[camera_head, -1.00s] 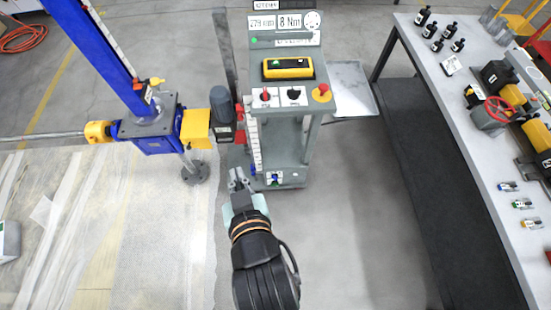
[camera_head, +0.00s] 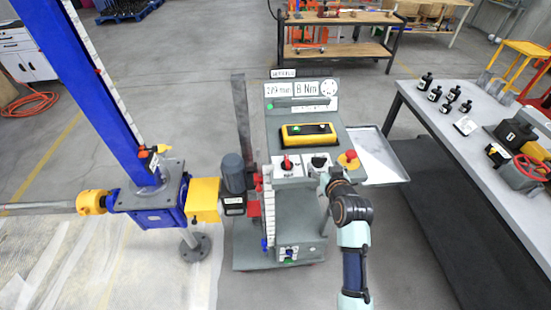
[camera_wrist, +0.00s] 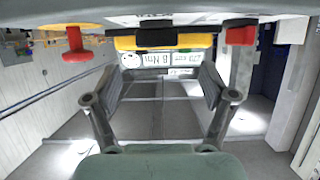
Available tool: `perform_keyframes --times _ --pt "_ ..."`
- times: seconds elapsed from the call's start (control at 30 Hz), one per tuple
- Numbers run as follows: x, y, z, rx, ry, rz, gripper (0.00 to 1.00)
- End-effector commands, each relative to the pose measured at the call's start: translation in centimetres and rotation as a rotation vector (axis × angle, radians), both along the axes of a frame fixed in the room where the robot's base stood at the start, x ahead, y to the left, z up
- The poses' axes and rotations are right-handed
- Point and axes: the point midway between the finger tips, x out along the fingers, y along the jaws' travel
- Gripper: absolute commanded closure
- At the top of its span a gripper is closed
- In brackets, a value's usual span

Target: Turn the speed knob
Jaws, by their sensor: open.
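The control panel (camera_head: 303,172) carries a red knob (camera_head: 288,163) on the left and a black knob (camera_head: 319,161) in the middle. Their labels are too small to read, so I cannot tell by label which is the speed knob. My gripper (camera_head: 325,178) is at the front edge of the panel, close to the black knob. In the wrist view my gripper (camera_wrist: 160,82) is open and empty. The black knob (camera_wrist: 155,38) shows beyond and between the fingers, with the red knob (camera_wrist: 240,33) to the right. I cannot tell whether a finger touches the black knob.
A red mushroom button (camera_head: 348,157) on yellow is close to the right of the black knob. A yellow box (camera_head: 308,134) and a display (camera_head: 304,90) stand behind. A grey tray (camera_head: 375,158) juts out right. The screw jack motor (camera_head: 234,174) is at left.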

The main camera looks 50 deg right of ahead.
Motion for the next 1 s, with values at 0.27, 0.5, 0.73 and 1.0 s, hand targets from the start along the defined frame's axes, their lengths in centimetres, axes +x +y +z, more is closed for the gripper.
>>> perform_keyframes --times 0.27,0.5,0.73,1.0 --pt "1.6 -1.6 -1.0 0.000 0.000 -0.001 0.17" --pt "4.4 -4.3 -2.6 0.000 0.001 -0.001 0.17" --pt "5.2 -5.0 -2.9 0.000 0.000 -0.001 0.17" --pt "5.2 -5.0 -2.9 0.001 0.001 0.000 0.35"
